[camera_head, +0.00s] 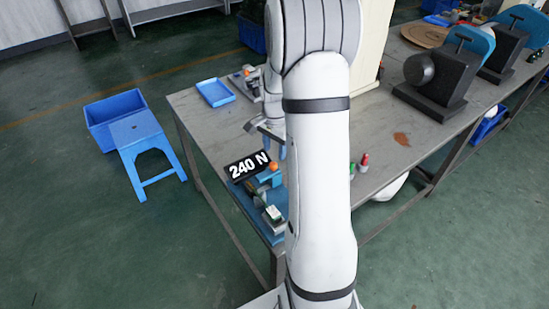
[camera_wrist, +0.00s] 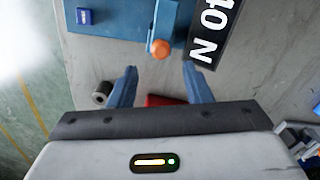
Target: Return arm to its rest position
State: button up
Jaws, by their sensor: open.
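My gripper (camera_wrist: 158,88) is open in the wrist view, its two blue fingers apart. Nothing is held between them. In the head view my gripper (camera_head: 276,145) hangs over the grey table, above and behind the orange knob (camera_head: 273,166). My large white arm link covers the middle of that view and hides part of the table. The arm reaches out over the table.
The "240 N" sign (camera_head: 249,166) stands by the blue fixture at the table's near left corner. A blue tray (camera_head: 215,92) lies farther back. Red and green bottles (camera_head: 364,162) stand right of my arm. Black machines (camera_head: 435,80) stand at right. A blue stool (camera_head: 145,150) and bin (camera_head: 112,112) stand left.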

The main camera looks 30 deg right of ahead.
jog(key=shift+r, duration=0.95)
jog(key=shift+r, duration=0.1)
jog(key=s+a+r+n+t, duration=0.2)
jog(key=s+a+r+n, duration=0.5)
jog(key=s+a+r, duration=0.3)
jog(key=s+a+r+n, duration=0.1)
jog(key=s+a+n, duration=0.2)
jog(key=s, duration=0.2)
jog(key=s+a+r+n+t, duration=0.1)
jog(key=s+a+r+n, duration=0.1)
jog(key=s, duration=0.3)
jog(key=shift+s+a+n, duration=0.35)
jog(key=shift+a+n, duration=0.1)
jog(key=shift+n, duration=0.45)
